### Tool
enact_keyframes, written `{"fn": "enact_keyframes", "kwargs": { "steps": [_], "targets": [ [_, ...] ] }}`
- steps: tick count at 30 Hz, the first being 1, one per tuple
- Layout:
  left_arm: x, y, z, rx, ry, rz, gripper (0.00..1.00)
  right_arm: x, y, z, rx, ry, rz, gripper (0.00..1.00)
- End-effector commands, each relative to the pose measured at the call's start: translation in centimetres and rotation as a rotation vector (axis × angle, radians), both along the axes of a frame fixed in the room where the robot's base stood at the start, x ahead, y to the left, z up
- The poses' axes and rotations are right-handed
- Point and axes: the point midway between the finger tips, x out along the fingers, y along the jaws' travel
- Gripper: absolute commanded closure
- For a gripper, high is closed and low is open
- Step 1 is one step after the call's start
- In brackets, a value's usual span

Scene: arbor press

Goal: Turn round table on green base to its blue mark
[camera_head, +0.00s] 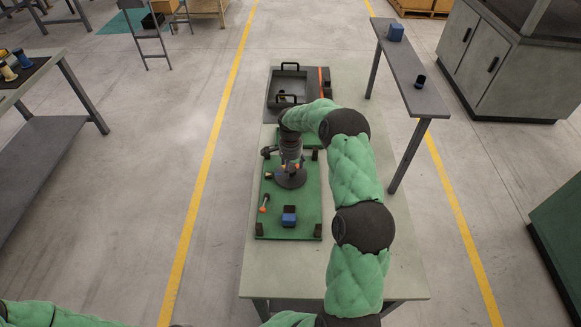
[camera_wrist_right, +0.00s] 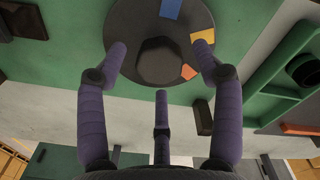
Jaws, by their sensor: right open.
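The green base (camera_head: 308,200) lies on the pale workbench. The dark round table (camera_head: 291,180) sits on it, partly hidden under my right gripper (camera_head: 290,164). In the right wrist view the round table (camera_wrist_right: 125,55) has a raised central knob (camera_wrist_right: 158,60) and a blue mark (camera_wrist_right: 170,9) at the top of the picture. Yellow (camera_wrist_right: 203,36) and orange (camera_wrist_right: 188,72) marks show at its right. My right gripper (camera_wrist_right: 160,58) is open, its purple fingers spread around the knob with visible gaps. My left gripper is out of view.
On the base stand a blue block (camera_head: 289,217) and an orange-tipped piece (camera_head: 264,204). A grey tray (camera_head: 289,82) with black handles is at the bench's far end. A narrow grey shelf table (camera_head: 412,72) stands to the right.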

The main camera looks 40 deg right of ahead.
Motion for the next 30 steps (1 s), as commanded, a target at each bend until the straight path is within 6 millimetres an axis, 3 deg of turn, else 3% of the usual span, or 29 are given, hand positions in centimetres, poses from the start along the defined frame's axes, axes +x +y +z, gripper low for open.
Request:
{"fn": "enact_keyframes", "kwargs": {
  "steps": [12, 18, 30],
  "targets": [
    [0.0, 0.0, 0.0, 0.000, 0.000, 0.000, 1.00, 0.1, 0.0, 7.7, -0.002, -0.003, -0.001, 0.33],
    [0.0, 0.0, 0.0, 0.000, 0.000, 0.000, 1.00, 0.1, 0.0, 10.4, -0.001, -0.002, 0.000, 0.33],
    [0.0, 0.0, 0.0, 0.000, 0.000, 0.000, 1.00, 0.0, 0.0, 11.4, 0.000, 0.000, 0.000, 0.33]
  ]
}}
